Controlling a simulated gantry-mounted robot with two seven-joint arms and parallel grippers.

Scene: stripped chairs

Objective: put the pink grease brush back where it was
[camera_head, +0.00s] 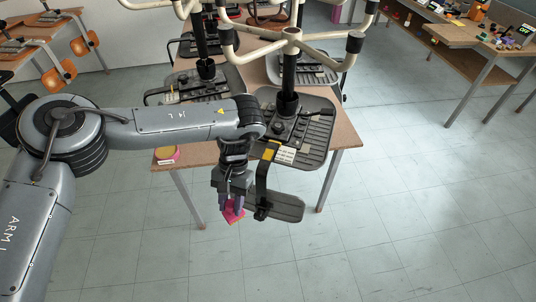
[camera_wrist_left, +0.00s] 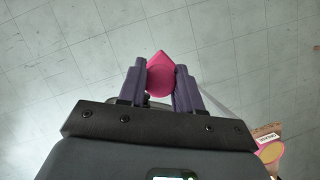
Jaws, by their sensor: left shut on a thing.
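My left gripper (camera_head: 232,207) is shut on the pink grease brush (camera_head: 237,214). It holds the brush in the air in front of the table's near edge, above the floor. In the left wrist view the pink brush (camera_wrist_left: 160,75) sits between the two purple fingers of my left gripper (camera_wrist_left: 160,82); its far end is pointed, and the near part is partly hidden. A pink-sided tin with a yellow top (camera_head: 167,155) stands on the table's near left corner, apart from the gripper. It also shows in the left wrist view (camera_wrist_left: 270,152), by a label. My right gripper is out of view.
The wooden table (camera_head: 345,134) bears upturned chair bases with black mechanisms (camera_head: 301,132). A dark flat pad (camera_head: 284,206) hangs past the table's near edge, close right of my left gripper. Another bench (camera_head: 460,35) stands far right. The floor in front is clear.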

